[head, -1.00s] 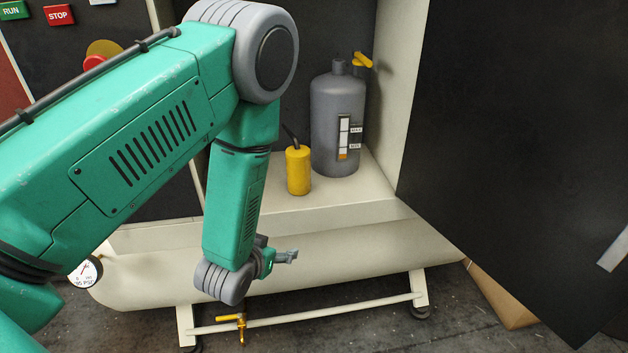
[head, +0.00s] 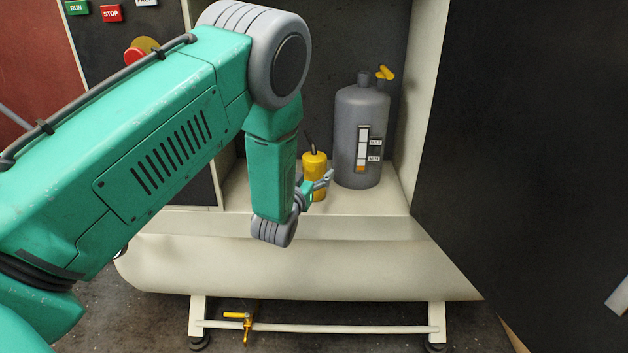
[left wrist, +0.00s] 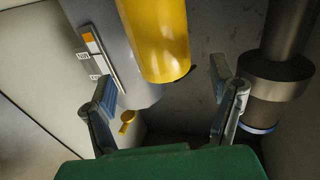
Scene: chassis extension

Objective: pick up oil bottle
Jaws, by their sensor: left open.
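The oil bottle is the small yellow can (head: 314,160) with a thin dark spout. It stands upright on the cream shelf of the open cabinet. My left gripper (head: 318,186) is in front of it in the head view and hides part of its lower body. In the left wrist view the yellow can (left wrist: 158,38) shows upside down, beyond the gap between the two spread fingers (left wrist: 163,86). The left gripper is open, with nothing between its fingers. I cannot tell the exact distance to the can. My right gripper is in neither view.
A grey tank (head: 361,125) with a level gauge and yellow valve stands right behind the can. The open black door (head: 530,140) fills the right side. The cream shelf edge (head: 350,226) lies below. A control panel with a red button (head: 134,56) is at left.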

